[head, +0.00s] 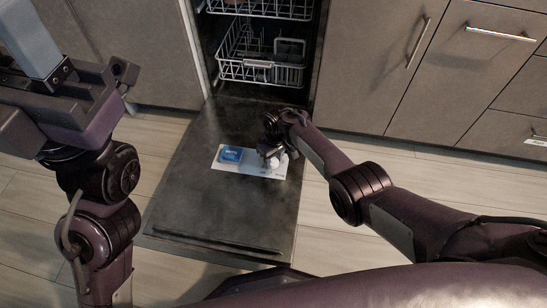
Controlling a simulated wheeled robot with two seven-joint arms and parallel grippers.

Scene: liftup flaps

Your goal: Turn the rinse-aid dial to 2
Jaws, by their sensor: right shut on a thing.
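The dishwasher door (190,190) lies folded down flat, its inner face up. A white dispenser panel (225,167) with a blue lid (231,154) at its left is set in the door. A small white round dial (282,160) sits at the panel's right end. My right gripper (272,157) reaches down over that end and is shut on the dial, partly covering it. The dial's numbers and setting are too small to read. My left gripper (68,100) is raised at the upper left, away from the door; its jaws do not show clearly.
The open dishwasher holds a lower wire rack (260,68) and an upper rack (265,9) behind the door. Closed grey cabinets (375,60) with handles stand on the right. Wooden floor (330,215) is clear beside the door.

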